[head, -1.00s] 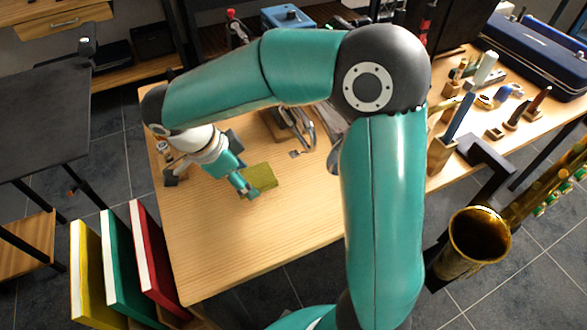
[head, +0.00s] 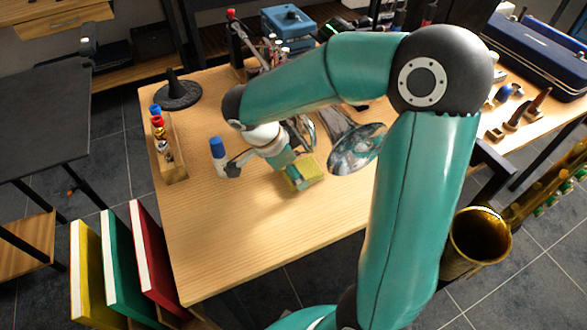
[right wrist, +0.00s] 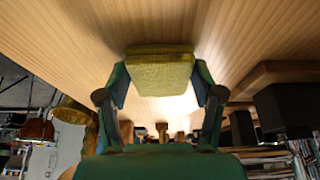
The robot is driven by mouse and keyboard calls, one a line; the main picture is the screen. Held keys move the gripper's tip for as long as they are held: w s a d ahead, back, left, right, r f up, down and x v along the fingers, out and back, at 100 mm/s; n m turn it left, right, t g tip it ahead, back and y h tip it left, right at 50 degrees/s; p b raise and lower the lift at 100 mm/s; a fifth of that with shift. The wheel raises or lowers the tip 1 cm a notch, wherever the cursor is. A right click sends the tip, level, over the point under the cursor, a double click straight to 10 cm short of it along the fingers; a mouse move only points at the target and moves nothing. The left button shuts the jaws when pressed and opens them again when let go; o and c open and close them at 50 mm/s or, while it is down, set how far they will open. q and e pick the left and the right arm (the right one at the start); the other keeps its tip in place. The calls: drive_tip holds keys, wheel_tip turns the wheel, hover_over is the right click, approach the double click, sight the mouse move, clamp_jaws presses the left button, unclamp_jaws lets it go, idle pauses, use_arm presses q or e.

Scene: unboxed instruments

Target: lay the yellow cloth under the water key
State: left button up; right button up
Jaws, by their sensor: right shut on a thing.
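The folded yellow cloth (head: 314,171) is between the fingers of my right gripper (head: 298,174), over the front-middle of the wooden table. In the right wrist view the cloth (right wrist: 160,70) spans the gap between both fingers (right wrist: 160,88), which are shut on it. How far it is above the table is hard to tell. A silver brass instrument (head: 357,150) lies just right of the cloth, its bell towards the front. Its tubing is partly behind my right arm, and I cannot make out the water key. My left gripper is not in view.
A blue-capped bottle (head: 217,150) stands left of the gripper. A wooden rack (head: 175,165) of small bottles and a black cone stand (head: 177,94) are farther left. A blue box (head: 289,24) is at the back. The table's front left (head: 220,240) is clear.

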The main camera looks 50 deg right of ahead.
drive_tip(key=o, duration=0.6)
drive_tip(key=shift+c, duration=0.2)
drive_tip(key=o, duration=0.5)
drive_tip(key=shift+c, duration=0.2)
drive_tip(key=shift+r, duration=0.2)
drive_tip(key=p+v, duration=0.2)
drive_tip(key=v, duration=0.9)
drive_tip(key=shift+r, duration=0.4)
drive_tip(key=shift+w+a, duration=0.1)
drive_tip(key=shift+a, duration=0.05)
